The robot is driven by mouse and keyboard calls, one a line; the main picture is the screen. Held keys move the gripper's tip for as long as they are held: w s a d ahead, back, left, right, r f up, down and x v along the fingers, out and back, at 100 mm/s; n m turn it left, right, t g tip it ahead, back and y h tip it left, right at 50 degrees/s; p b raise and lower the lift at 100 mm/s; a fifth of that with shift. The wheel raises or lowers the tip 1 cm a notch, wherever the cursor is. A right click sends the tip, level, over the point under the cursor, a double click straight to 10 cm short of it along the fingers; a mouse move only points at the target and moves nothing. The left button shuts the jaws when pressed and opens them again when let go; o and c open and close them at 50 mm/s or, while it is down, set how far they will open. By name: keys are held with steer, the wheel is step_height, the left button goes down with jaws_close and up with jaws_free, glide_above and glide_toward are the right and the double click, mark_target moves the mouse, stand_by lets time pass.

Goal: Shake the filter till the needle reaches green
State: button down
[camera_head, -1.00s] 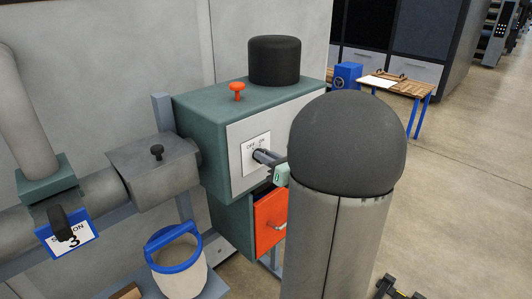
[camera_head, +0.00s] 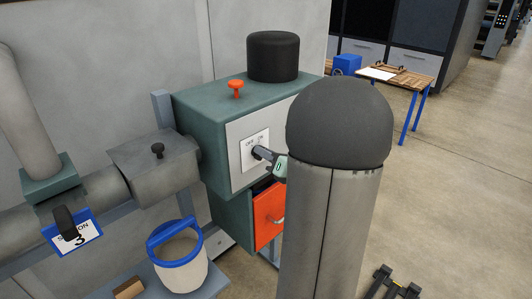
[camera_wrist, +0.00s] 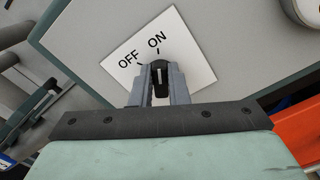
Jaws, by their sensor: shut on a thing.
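The filter unit is a teal box (camera_head: 215,117) with a pale front panel, in the head view. A white OFF/ON plate (camera_wrist: 187,50) is on that panel. My gripper (camera_head: 259,153) is at the plate. In the wrist view its two fingers are closed on a black switch knob (camera_wrist: 160,69), whose white mark points roughly towards ON. A round rim (camera_wrist: 305,12), possibly a gauge, is cut off at the top right of the wrist view. No needle or green zone is visible. My arm hides part of the panel in the head view.
An orange knob (camera_head: 236,88) and black cylinder (camera_head: 272,57) top the box. An orange drawer front (camera_head: 268,213) is below. Open floor lies right.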

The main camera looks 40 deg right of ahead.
steer(key=c, duration=1.4)
jaws_free()
steer(key=s+d+b, duration=0.1)
steer(key=s+b, duration=0.2)
steer(key=s, duration=1.4)
steer(key=shift+s+d+b, duration=0.25)
steer(key=shift+d+b, duration=0.05)
